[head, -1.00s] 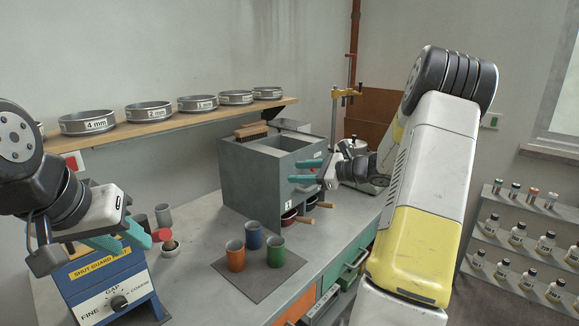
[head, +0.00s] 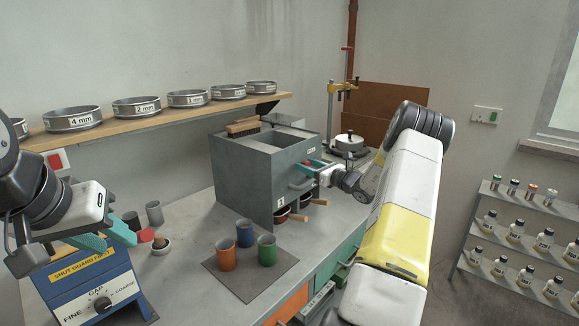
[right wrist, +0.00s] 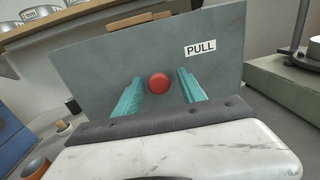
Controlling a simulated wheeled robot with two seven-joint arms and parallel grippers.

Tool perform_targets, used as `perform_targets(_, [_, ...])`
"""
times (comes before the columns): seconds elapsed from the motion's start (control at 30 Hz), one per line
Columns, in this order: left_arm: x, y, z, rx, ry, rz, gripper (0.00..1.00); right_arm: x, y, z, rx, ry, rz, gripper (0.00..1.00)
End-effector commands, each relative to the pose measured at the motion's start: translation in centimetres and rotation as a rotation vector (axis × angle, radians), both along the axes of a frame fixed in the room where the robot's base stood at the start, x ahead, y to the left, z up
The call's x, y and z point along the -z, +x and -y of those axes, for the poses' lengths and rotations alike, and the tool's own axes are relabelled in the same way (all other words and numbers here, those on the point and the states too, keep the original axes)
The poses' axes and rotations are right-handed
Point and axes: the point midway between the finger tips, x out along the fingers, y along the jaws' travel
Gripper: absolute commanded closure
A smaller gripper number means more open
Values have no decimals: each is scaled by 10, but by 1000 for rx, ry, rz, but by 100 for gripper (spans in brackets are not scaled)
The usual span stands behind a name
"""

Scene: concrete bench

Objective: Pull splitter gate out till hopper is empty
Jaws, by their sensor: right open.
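The splitter is a grey box (head: 240,180) on the bench, with an open hopper (head: 278,144) at its top; I cannot tell what the hopper holds. In the right wrist view a round red knob (right wrist: 158,83) sits on the grey face, left of a PULL label (right wrist: 200,47). My right gripper (head: 308,169) is open at that face. Its teal fingers stand either side of the knob (right wrist: 160,92), with gaps between. My left gripper (head: 108,236) is open and empty above the blue grinder (head: 95,285), far from the splitter.
Red pans with wooden handles (head: 297,216) sit low in the splitter's front. Orange, blue and green cups (head: 245,235) stand on a dark mat (head: 245,283). A brush (head: 243,126) lies on the splitter's top. A sieve shelf (head: 160,118) runs along the wall.

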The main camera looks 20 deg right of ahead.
Motion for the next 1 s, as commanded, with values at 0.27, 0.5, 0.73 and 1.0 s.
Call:
perform_targets(0.27, [0,0,0,0,0,0,64,0,4,-3,-1,0,-1,52])
perform_targets(0.5, [0,0,0,0,0,0,64,0,4,-2,-1,0,-1,89])
perform_targets(0.73, [0,0,0,0,0,0,64,0,4,-2,-1,0,-1,100])
perform_targets(1.0, [0,0,0,0,0,0,64,0,4,-2,-1,-1,0,100])
